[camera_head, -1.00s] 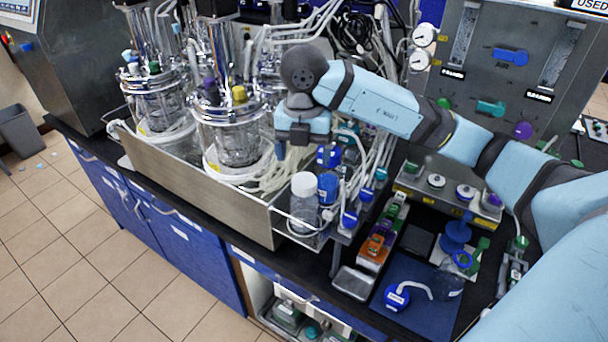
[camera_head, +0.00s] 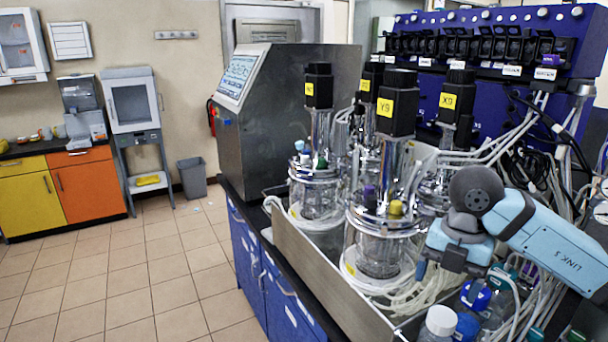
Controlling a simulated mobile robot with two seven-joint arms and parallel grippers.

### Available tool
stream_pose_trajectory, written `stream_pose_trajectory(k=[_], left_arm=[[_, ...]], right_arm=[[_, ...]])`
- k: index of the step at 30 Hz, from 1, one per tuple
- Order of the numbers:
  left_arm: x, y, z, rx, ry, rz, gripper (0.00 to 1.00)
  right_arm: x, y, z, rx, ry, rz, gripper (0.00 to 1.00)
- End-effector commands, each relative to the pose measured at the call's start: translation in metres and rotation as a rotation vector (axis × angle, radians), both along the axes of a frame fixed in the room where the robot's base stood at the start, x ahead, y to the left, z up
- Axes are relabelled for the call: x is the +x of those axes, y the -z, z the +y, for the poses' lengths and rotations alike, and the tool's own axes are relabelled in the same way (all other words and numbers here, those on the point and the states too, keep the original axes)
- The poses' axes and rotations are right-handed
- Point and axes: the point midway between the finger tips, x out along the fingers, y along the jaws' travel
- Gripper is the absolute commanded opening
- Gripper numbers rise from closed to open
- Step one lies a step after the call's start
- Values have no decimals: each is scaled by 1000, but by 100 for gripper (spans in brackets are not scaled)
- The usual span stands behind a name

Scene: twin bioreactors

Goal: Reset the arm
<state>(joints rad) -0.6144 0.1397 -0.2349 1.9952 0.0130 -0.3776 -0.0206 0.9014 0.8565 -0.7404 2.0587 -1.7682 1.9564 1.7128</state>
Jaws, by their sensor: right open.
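My right arm comes in from the right edge, with its pale blue links and dark grey wrist joint. My right gripper (camera_head: 446,272) hangs from the wrist, pointing down, just right of the front glass vessel (camera_head: 382,250) in the picture. Its jaws are open, and I see nothing held between them. The fingers are small and partly lost against the tubing behind. I cannot tell if they touch any tubing. My left gripper is not in view.
Several glass vessels with black motors (camera_head: 397,112) stand in a steel tray (camera_head: 320,280) on the blue bench. A bottle with a white cap (camera_head: 440,322) and loose tubing lie close below the gripper. A control console (camera_head: 275,115) stands behind. The tiled floor (camera_head: 150,270) at left is open.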

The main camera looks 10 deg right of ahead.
Motion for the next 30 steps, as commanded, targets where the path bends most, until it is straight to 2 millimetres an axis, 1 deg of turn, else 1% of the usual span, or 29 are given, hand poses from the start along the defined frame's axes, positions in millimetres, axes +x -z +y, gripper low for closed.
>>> stream_pose_trajectory(k=[1, 2, 3, 5, 6, 8, 9, 10, 12, 14, 15, 17, 18, 20, 21, 23, 24, 26, 27, 28, 29, 30], left_arm=[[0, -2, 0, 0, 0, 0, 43], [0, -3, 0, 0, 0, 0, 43], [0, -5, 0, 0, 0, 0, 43], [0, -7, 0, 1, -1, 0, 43], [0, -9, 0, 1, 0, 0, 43], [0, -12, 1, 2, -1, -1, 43], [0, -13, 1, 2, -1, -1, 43], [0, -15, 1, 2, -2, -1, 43], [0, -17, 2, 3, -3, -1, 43], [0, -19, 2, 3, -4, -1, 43], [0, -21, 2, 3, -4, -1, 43], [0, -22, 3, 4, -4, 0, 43], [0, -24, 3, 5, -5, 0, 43], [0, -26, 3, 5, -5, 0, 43], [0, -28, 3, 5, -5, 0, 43], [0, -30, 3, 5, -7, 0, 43], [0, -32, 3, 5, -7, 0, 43], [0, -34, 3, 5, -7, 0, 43], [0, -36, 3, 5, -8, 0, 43], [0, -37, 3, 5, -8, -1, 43], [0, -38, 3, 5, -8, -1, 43], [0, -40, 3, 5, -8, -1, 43]], right_arm=[[-5, 11, 16, 77, -52, 31, 80], [-9, 18, 29, 142, -92, 49, 80], [-16, 27, 48, 244, -150, 75, 80], [-29, 38, 81, 433, -233, 110, 80], [-39, 43, 102, 575, -278, 128, 80], [-52, 45, 132, 790, -322, 142, 80], [-59, 44, 149, 932, -333, 142, 80], [-63, 42, 160, 1038, -330, 139, 80], [-69, 36, 180, 1271, -291, 111, 80], [-71, 30, 191, 1449, -224, 77, 80], [-69, 27, 195, 1558, -162, 47, 80], [-65, 26, 198, 1705, -42, -6, 80], [-60, 28, 197, 1791, 59, -49, 80], [-52, 35, 191, 1893, 236, -117, 80], [-46, 44, 185, 1939, 368, -162, 80], [-39, 63, 174, 1971, 581, -228, 80], [-36, 80, 165, 1969, 731, -268, 80], [-36, 111, 150, 1928, 960, -318, 80], [-40, 135, 141, 1877, 1110, -340, 80], [-45, 154, 133, 1827, 1220, -352, 80], [-52, 175, 127, 1767, 1327, -358, 80], [-64, 201, 118, 1678, 1459, -358, 80]])
